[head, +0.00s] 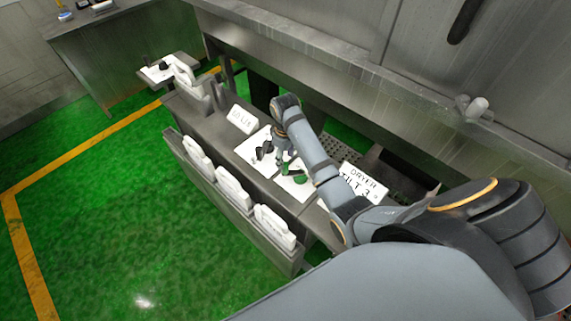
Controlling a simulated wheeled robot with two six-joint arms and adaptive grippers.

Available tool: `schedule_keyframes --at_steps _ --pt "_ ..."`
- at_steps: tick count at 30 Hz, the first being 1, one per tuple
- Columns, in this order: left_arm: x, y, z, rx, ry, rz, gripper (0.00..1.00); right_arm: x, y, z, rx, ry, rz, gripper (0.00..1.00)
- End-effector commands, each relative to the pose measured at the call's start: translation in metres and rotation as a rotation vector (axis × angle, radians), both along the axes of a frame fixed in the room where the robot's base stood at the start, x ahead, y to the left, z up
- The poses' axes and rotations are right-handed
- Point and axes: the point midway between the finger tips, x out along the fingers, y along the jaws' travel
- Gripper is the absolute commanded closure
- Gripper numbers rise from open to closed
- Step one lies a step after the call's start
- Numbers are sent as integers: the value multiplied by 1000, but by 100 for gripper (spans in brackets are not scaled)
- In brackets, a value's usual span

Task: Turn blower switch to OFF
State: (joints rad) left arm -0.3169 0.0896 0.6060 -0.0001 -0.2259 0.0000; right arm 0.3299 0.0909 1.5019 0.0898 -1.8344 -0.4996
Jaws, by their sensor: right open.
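My right gripper (283,158) is small in the view, pointing down over the control panel near its knobs; it is open. A black knob (265,150) sits on a white plate just left of the gripper. A dark green knob or lit part (297,172) shows on a second white plate (292,187) just right of and below the gripper. I cannot read which of these is the blower switch, nor tell whether the fingers touch either one. My left gripper is not in view.
A sign reading DRYER TILT 3 (362,184) stands right of my forearm, and another white sign (242,118) stands left. Several white holders (233,188) line the panel's front. A metal ledge (330,75) runs behind. Green floor (110,220) is clear at left.

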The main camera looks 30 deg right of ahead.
Motion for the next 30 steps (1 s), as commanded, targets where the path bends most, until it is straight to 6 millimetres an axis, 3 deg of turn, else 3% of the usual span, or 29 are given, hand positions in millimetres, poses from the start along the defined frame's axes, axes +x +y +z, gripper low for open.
schedule_keyframes --at_steps 2,4,10,13,16,20,24,30 --pt "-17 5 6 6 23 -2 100 -1 0 -15 0 4 0 52" --pt "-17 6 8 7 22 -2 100 0 0 -30 0 4 0 52" --pt "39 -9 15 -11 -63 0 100 1 0 -59 0 -1 0 52" --pt "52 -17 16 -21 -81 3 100 1 0 -65 0 -1 0 52" --pt "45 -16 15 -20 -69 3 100 1 0 -66 -1 -3 0 52" --pt "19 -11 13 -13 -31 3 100 1 -1 -66 -1 -3 0 52" --pt "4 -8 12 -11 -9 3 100 1 -1 -66 -1 -3 0 68" --pt "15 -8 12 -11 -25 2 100 1 -1 -66 -1 -3 0 96"
